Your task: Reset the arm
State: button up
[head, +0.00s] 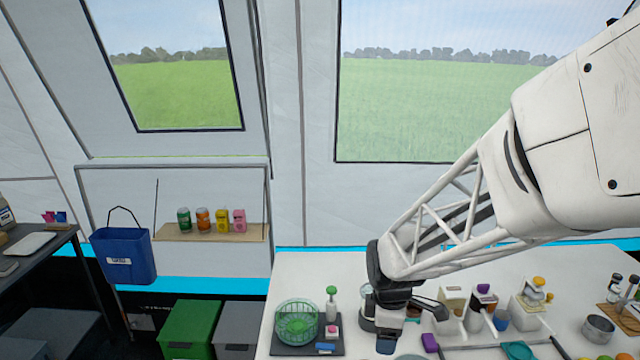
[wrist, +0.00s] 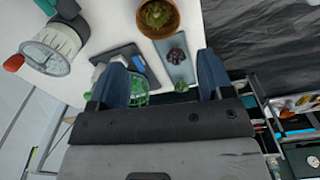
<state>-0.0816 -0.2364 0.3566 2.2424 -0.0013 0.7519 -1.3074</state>
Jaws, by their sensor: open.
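My gripper (head: 388,342) hangs at the end of my arm, over the white table (head: 300,268) in the head view, pointing down near its front part. In the wrist view my gripper (wrist: 162,78) shows two blue fingers spread wide apart, with nothing held between them. Past the fingers lie the table top, a green basket (wrist: 139,90) and a grey-blue tray (wrist: 178,68) with a dark red item on it. In the head view the fingertips are small and partly hidden by the wrist.
Condiment containers (head: 484,300) and a metal bowl (head: 598,329) stand right. A wooden bowl (wrist: 157,18) shows in the wrist view. The table's back left is clear.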

jog(key=s+d+r+m+t, duration=0.1)
jog(key=s+d+r+m, duration=0.1)
jog(key=s+r+m, duration=0.5)
jog(key=s+d+r+m+t, duration=0.1)
jog(key=s+d+r+m, duration=0.1)
jog(key=s+r+m, duration=0.5)
jog(key=shift+s+d+r+m, duration=0.2)
jog(key=shift+s+m, duration=0.9)
jog(key=shift+s, duration=1.45)
